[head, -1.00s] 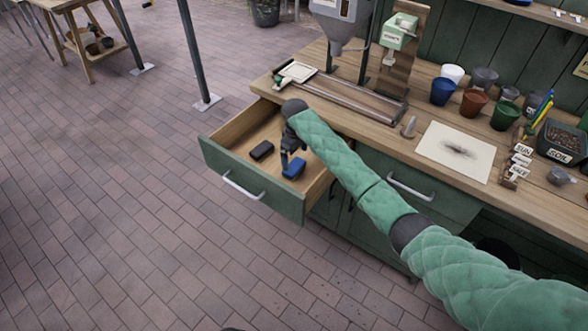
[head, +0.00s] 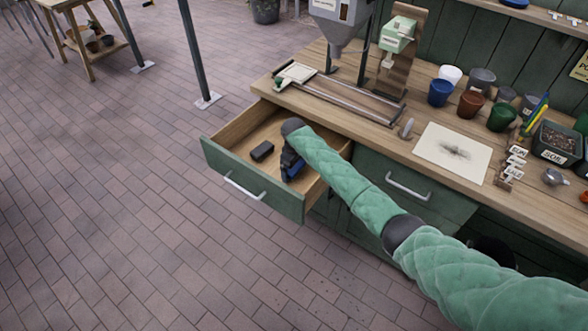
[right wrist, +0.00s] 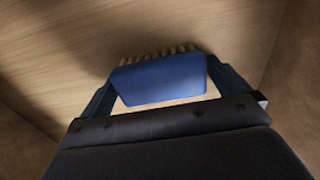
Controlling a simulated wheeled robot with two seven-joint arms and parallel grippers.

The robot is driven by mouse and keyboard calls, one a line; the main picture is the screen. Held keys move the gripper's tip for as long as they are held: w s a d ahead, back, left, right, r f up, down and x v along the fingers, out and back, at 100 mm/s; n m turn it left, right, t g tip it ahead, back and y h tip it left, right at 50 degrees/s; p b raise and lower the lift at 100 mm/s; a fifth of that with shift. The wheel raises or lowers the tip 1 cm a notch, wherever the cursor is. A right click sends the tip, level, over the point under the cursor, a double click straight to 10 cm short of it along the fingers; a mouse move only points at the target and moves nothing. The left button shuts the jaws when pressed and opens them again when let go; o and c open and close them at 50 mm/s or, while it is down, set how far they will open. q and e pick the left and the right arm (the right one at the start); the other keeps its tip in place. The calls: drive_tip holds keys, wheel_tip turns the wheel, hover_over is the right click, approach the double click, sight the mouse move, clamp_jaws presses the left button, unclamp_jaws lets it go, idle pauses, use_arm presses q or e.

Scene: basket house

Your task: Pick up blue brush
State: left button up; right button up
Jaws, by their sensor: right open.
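The blue brush (right wrist: 162,80) lies in the open drawer (head: 215,160), its bristles showing along its far edge in the right wrist view. In the head view the brush is mostly hidden by my right gripper (head: 290,174). My right gripper is lowered into the drawer. In the right wrist view its open fingers (right wrist: 160,92) stand on either side of the brush, and I cannot tell whether they touch it. My left gripper is not in view.
A black block-like object (head: 262,151) lies in the drawer, left of my gripper. The drawer walls stand close around. The wooden worktop (head: 392,140) above holds several pots, a sheet of paper (head: 453,153) and a soil box (head: 557,143).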

drive_tip(key=c, duration=0.7)
drive_tip(key=shift+r, duration=0.5)
wheel_tip(320, 180, up, 8)
drive_tip(key=b, duration=0.3)
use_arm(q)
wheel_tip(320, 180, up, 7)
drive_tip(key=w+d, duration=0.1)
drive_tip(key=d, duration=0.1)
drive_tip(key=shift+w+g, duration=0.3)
use_arm(e)
drive_tip(key=shift+r, duration=0.55)
drive_tip(key=shift+o, duration=1)
drive_tip(key=shift+r, duration=0.1)
drive_tip(key=shift+c, duration=0.6)
